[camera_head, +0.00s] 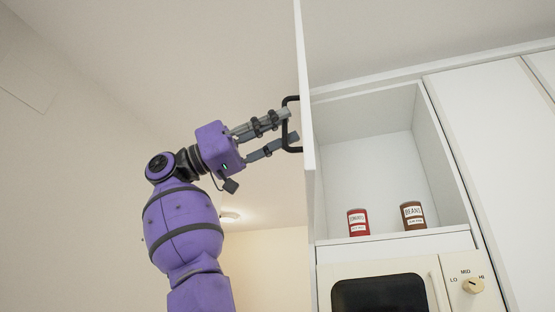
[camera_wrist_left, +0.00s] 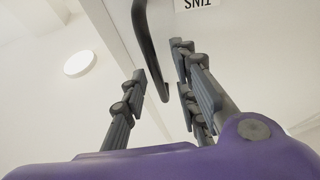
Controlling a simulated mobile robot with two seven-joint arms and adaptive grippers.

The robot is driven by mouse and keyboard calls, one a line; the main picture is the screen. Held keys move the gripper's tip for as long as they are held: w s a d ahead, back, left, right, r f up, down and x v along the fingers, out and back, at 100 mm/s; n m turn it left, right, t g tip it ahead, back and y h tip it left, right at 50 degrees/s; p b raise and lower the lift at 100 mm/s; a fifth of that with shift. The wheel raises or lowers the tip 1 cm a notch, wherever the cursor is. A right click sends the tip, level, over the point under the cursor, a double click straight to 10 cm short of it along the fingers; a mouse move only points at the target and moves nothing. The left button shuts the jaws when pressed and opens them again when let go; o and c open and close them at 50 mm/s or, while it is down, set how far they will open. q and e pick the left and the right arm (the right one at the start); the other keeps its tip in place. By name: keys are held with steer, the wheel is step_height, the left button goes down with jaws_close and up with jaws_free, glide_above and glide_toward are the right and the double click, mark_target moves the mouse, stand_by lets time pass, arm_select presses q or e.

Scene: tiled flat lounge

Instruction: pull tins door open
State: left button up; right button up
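The tins door (camera_head: 304,100) is a white panel standing open, seen nearly edge-on at the left side of the cupboard. Its black bar handle (camera_head: 286,125) is on the face turned to the left. The handle also shows in the left wrist view (camera_wrist_left: 149,45), beside an upside-down TINS label (camera_wrist_left: 197,4). My left gripper (camera_head: 293,125) is at the handle. In the left wrist view its fingers (camera_wrist_left: 160,75) are spread, with the handle between them and gaps visible, so it is open. My right gripper is not in view.
The open cupboard (camera_head: 370,185) holds a red tin (camera_head: 358,223) and a brown beans tin (camera_head: 412,215). A microwave (camera_head: 380,292) with a dial is below. White cabinet fronts (camera_head: 490,130) continue to the right. The space left of the door is clear apart from my arm.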

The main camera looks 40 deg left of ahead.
arm_select(q)
steer(key=v, duration=1.2)
stand_by(0.3)
